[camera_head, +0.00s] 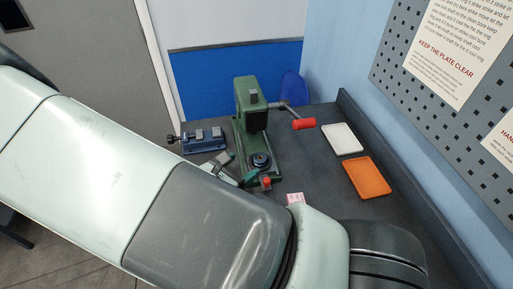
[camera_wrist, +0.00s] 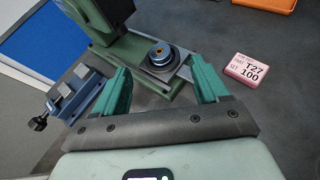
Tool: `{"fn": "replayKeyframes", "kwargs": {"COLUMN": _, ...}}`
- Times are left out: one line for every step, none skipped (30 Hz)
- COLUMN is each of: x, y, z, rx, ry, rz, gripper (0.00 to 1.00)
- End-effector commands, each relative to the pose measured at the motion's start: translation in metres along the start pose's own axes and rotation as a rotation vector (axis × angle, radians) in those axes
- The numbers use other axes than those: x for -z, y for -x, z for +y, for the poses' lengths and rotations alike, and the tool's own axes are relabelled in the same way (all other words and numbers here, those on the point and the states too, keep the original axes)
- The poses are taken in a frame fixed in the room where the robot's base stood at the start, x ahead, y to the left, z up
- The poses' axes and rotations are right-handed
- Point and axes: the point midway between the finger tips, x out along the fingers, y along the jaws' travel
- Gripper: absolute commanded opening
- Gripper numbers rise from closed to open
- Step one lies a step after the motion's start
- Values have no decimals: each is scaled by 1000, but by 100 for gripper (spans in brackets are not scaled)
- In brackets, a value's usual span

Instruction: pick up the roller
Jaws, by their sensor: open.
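A round dark roller-like part (camera_head: 261,160) with a blue-grey rim sits on the base of the green press (camera_head: 249,105), under its head. In the head view my gripper (camera_head: 239,168) is beside the press base, partly hidden by my arm.
A blue vise (camera_head: 204,140) stands left of the press. The press has a lever with a red grip (camera_head: 303,123). A small red piece (camera_head: 266,183) shows near my gripper. A white tray (camera_head: 342,138), an orange tray (camera_head: 367,177) and a pink labelled block (camera_wrist: 246,70) lie to the right.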

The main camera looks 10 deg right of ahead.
Motion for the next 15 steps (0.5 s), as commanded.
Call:
{"fn": "replayKeyframes", "kwargs": {"x": 8, "y": -2, "z": 0, "rx": -27, "ry": 52, "rz": -11, "gripper": 74}}
{"fn": "replayKeyframes", "kwargs": {"x": 11, "y": -2, "z": 1, "rx": -39, "ry": 72, "rz": -14, "gripper": 74}}
{"fn": "replayKeyframes", "kwargs": {"x": 15, "y": -3, "z": 2, "rx": -53, "ry": 95, "rz": -17, "gripper": 74}}
{"fn": "replayKeyframes", "kwargs": {"x": 16, "y": -4, "z": 2, "rx": -60, "ry": 107, "rz": -19, "gripper": 74}}
{"fn": "replayKeyframes", "kwargs": {"x": 18, "y": -6, "z": 2, "rx": -65, "ry": 116, "rz": -20, "gripper": 74}}
{"fn": "replayKeyframes", "kwargs": {"x": 19, "y": -9, "z": 3, "rx": -69, "ry": 123, "rz": -21, "gripper": 74}}
{"fn": "replayKeyframes", "kwargs": {"x": 19, "y": -13, "z": 3, "rx": -70, "ry": 126, "rz": -22, "gripper": 74}}
{"fn": "replayKeyframes", "kwargs": {"x": 19, "y": -17, "z": 3, "rx": -70, "ry": 127, "rz": -23, "gripper": 74}}
{"fn": "replayKeyframes", "kwargs": {"x": 18, "y": -24, "z": 3, "rx": -68, "ry": 126, "rz": -23, "gripper": 74}}
{"fn": "replayKeyframes", "kwargs": {"x": 18, "y": -29, "z": 3, "rx": -67, "ry": 126, "rz": -22, "gripper": 74}}
{"fn": "replayKeyframes", "kwargs": {"x": 18, "y": -34, "z": 3, "rx": -66, "ry": 127, "rz": -22, "gripper": 74}}
{"fn": "replayKeyframes", "kwargs": {"x": 18, "y": -41, "z": 4, "rx": -67, "ry": 125, "rz": -22, "gripper": 74}}
{"fn": "replayKeyframes", "kwargs": {"x": 18, "y": -45, "z": 5, "rx": -67, "ry": 124, "rz": -22, "gripper": 74}}
{"fn": "replayKeyframes", "kwargs": {"x": 18, "y": -49, "z": 5, "rx": -68, "ry": 125, "rz": -21, "gripper": 74}}
{"fn": "replayKeyframes", "kwargs": {"x": 18, "y": -53, "z": 5, "rx": -68, "ry": 124, "rz": -21, "gripper": 74}}
